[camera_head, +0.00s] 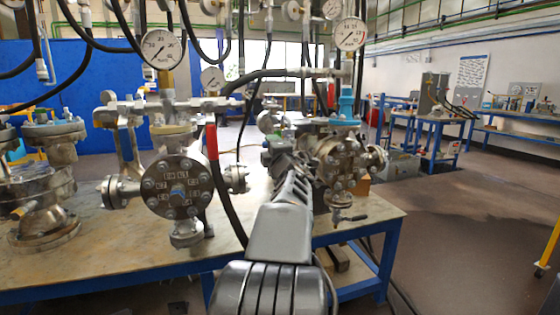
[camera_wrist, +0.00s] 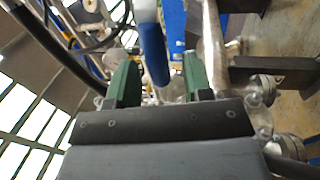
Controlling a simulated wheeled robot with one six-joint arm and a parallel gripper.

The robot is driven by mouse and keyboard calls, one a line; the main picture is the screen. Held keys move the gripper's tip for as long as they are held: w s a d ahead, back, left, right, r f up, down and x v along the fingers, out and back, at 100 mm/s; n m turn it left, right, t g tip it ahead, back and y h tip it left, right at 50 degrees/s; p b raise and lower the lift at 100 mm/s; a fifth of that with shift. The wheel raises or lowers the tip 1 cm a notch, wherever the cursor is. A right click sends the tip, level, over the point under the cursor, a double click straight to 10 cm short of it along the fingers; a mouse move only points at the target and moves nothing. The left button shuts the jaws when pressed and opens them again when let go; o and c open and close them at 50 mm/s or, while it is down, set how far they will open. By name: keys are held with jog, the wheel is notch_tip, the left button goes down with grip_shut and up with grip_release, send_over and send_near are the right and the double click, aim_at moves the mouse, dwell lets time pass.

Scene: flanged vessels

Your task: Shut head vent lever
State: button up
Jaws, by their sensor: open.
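My gripper (camera_head: 279,148) reaches forward to the left side of the right-hand flanged vessel (camera_head: 342,160). In the wrist view its two green fingers (camera_wrist: 160,75) are apart. A blue-sleeved lever (camera_wrist: 153,50) shows in the gap between them, nearer the left finger; I cannot tell its depth or whether it touches. In the head view I cannot make out this lever for sure. A blue fitting (camera_head: 346,103) stands upright on top of the right-hand vessel. A red lever (camera_head: 212,142) stands upright beside the left-hand vessel (camera_head: 178,187).
The vessels stand on a workbench (camera_head: 110,245) with blue legs. Pressure gauges (camera_head: 160,48) and black hoses (camera_head: 232,215) hang above and around them. Another flanged vessel (camera_head: 45,190) stands at far left. Open floor (camera_head: 465,200) lies to the right.

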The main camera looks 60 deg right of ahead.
jog(key=p+v, duration=0.1)
jog(key=v, duration=1)
jog(key=shift+s+a, duration=0.25)
jog(key=shift+s, duration=0.05)
